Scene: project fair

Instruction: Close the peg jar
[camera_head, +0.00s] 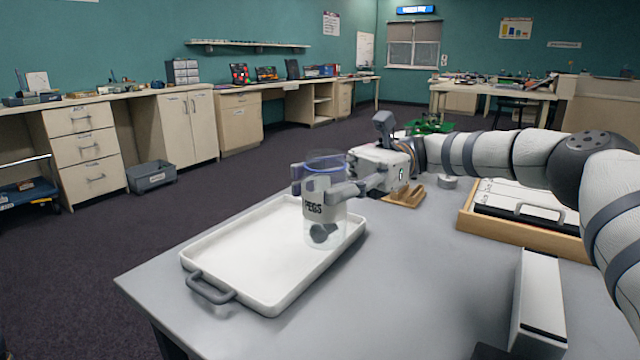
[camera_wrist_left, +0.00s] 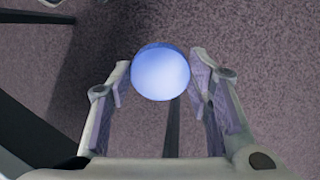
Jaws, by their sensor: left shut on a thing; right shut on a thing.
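The peg jar (camera_head: 324,222) is a clear cylinder marked PEGS, with a blue band near its top and something dark at its bottom. It is upright at the right part of the white tray (camera_head: 222,274); I cannot tell whether its base touches the tray. My right gripper (camera_head: 316,188) is shut around the jar's upper part, reaching in from the right. In the left wrist view my left gripper (camera_wrist_left: 158,80) is shut on a round, pale blue lid (camera_wrist_left: 160,74), held over dark carpet. The left gripper does not show in the head view.
The tray, with a grey handle (camera_head: 210,290), lies on a grey table (camera_head: 400,290). A wooden holder (camera_head: 405,196), a small grey round thing (camera_head: 447,182), a wooden tray with a white case (camera_head: 525,204) and a white box (camera_head: 540,290) stand on the right. The table's front middle is clear.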

